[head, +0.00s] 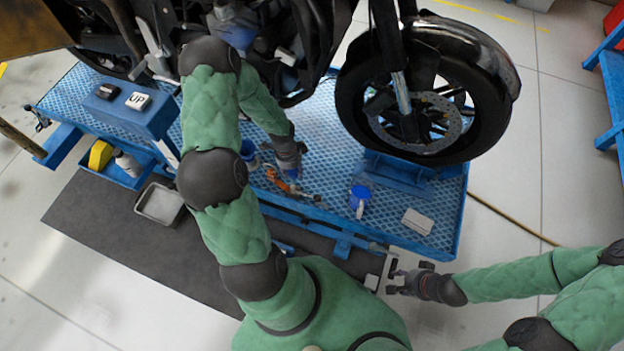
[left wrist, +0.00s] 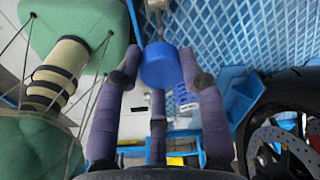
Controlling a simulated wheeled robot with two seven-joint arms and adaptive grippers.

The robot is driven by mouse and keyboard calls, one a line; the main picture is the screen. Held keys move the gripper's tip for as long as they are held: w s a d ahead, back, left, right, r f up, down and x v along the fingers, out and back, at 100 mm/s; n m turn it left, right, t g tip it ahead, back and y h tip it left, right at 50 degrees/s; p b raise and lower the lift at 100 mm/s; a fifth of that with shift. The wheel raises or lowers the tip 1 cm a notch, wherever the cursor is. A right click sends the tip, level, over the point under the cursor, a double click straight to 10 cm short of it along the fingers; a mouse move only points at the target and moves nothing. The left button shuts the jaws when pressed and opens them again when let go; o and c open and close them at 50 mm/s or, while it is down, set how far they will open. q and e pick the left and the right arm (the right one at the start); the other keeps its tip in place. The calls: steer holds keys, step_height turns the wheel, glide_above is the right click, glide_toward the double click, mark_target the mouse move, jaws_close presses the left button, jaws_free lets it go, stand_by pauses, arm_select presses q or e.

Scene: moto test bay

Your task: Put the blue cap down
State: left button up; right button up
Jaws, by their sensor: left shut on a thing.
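The blue cap (left wrist: 160,66) is a round, smooth blue piece between the purple-grey fingers of my left gripper (left wrist: 157,80) in the left wrist view. The left gripper is shut on it. In the head view my left gripper (head: 291,168) points down over the blue lift platform (head: 318,130), near its front edge, and the cap is mostly hidden there. I cannot tell whether the cap touches the platform. My right gripper (head: 394,283) is empty and looks open, in front of the platform's front edge.
Orange-handled tools (head: 283,184) lie just in front of my left gripper. A blue container (head: 359,197) and a pale card (head: 417,221) are further right. The motorcycle wheel (head: 425,95) stands behind. A grey tray (head: 160,203) sits on the dark mat at left.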

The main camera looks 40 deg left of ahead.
arm_select(q)
steer(key=s+a+f+m, duration=0.2)
steer(key=s+f, duration=0.2)
steer(key=b, duration=0.5)
glide_above(312, 179)
steer(key=f, duration=0.9)
steer(key=shift+s+a+f, duration=0.2)
steer(key=shift+w+f, duration=0.15)
steer(key=shift+f, duration=0.05)
step_height(312, 179, down, 3)
steer(key=shift+f+b, duration=0.15)
steer(key=shift+b, duration=0.45)
